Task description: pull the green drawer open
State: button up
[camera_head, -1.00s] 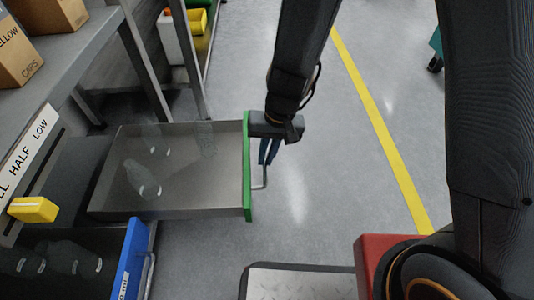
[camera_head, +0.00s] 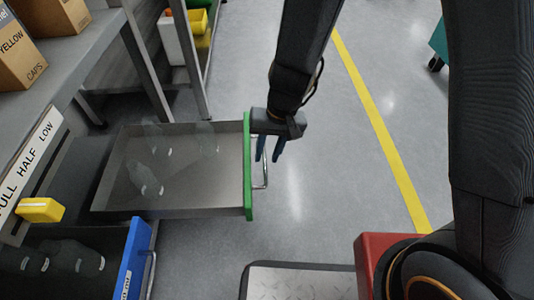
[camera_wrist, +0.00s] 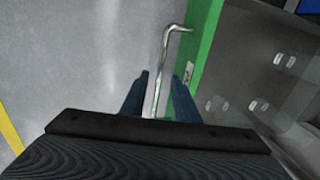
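The green drawer (camera_head: 247,170) stands well out from under the grey bench. Its tray holds several clear bottles. Its metal handle (camera_head: 264,172) sticks out from the green front, which also shows in the wrist view (camera_wrist: 203,45). My gripper (camera_head: 269,150) is at the far end of the handle, pointing down. In the wrist view my gripper (camera_wrist: 163,85) has its two blue fingers apart, with the handle bar (camera_wrist: 162,65) passing between them. Neither finger appears pressed on the bar.
A blue-fronted drawer (camera_head: 136,262) with dark bottles stands partly out, nearer to me. A yellow block (camera_head: 40,210) is at the bench edge. Cardboard boxes (camera_head: 22,50) sit on the bench. The floor right of the drawer is clear, with a yellow line (camera_head: 375,115).

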notch_tip(320, 180, up, 6)
jog(key=d+p, duration=0.1)
jog(key=p, duration=0.2)
jog(key=shift+r+p, duration=0.2)
jog(key=shift+p, duration=0.15)
jog(key=shift+d, duration=0.1)
jog(key=s+r+n+p, duration=0.2)
jog(key=s+r+n, duration=0.1)
jog(key=s+r, duration=0.8)
jog(key=s+r+n+p, duration=0.2)
jog(key=s+r, duration=0.6)
jog(key=r, duration=0.7)
jog(key=d+r+m+p, duration=0.2)
jog(key=d+r+p, duration=0.5)
jog(key=p, duration=0.5)
jog(key=d+r+m+h+p, duration=0.1)
jog(key=d+r+m+p, duration=0.1)
jog(key=d+r+p, duration=0.5)
jog(key=d+r+m+h+p, duration=0.1)
jog(key=d+r+p, duration=0.6)
jog(key=r+p, duration=0.7)
jog(key=m+p, duration=0.1)
jog(key=p, duration=0.3)
jog(key=shift+w+d+m+p, duration=0.15)
jog(key=shift+w+m+p, duration=0.1)
jog(key=shift+m+p, duration=0.1)
